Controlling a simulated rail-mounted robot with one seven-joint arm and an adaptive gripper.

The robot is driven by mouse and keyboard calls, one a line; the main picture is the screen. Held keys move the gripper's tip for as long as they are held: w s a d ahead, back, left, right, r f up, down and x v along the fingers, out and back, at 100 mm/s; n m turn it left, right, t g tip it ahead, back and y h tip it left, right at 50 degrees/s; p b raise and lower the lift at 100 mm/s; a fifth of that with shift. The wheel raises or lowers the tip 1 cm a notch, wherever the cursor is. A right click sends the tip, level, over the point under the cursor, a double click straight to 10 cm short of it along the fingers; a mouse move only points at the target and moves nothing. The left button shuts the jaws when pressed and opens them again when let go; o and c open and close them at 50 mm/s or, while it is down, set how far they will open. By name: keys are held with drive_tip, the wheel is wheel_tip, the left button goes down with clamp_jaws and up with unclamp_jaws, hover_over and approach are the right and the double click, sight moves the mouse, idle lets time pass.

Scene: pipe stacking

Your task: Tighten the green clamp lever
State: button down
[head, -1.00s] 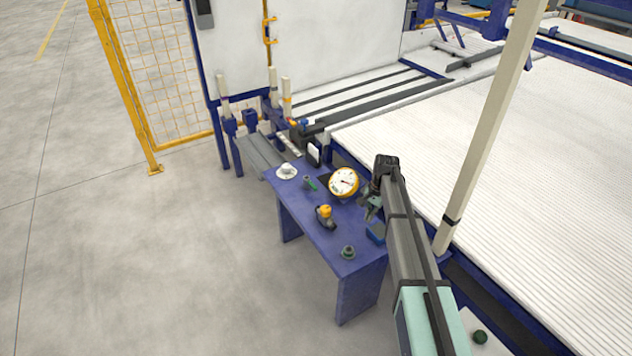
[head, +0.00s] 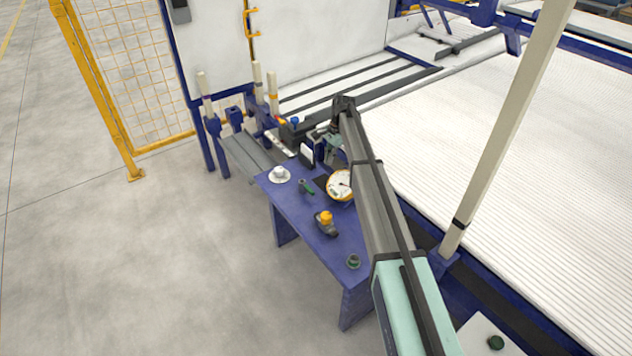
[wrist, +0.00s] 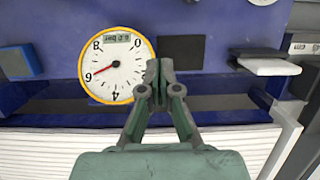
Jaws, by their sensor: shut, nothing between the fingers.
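A small dark fitting with a green part (head: 306,187) lies on the blue table between the white cup and the round gauge. It may be the green clamp lever, but it is too small to be sure. The wrist view does not show it. My gripper (head: 328,146) is beyond the gauge, at the back right edge of the table. In the wrist view my gripper (wrist: 160,68) is shut and empty, with its fingertips close together just right of the gauge's rim.
The blue table (head: 292,222) bears a yellow-rimmed gauge (head: 341,186), a white cup on a saucer (head: 280,175), a yellow-topped tool (head: 326,223) and a dark green knob (head: 353,262). A white ribbed bed (head: 520,200) lies right. A pale post (head: 510,130) stands there. Floor is clear at left.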

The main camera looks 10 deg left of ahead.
sight(306, 187)
drive_tip(key=x, duration=0.9)
drive_tip(key=shift+f, duration=0.35)
drive_tip(key=shift+s+a+f+p, duration=0.1)
drive_tip(key=shift+s+a+p, duration=0.35)
drive_tip(key=shift+s+a, duration=0.95)
drive_tip(key=shift+a, duration=0.2)
drive_tip(key=shift+s+d+m, duration=0.1)
drive_tip(key=shift+d+m, duration=0.05)
drive_tip(key=shift+m, duration=0.15)
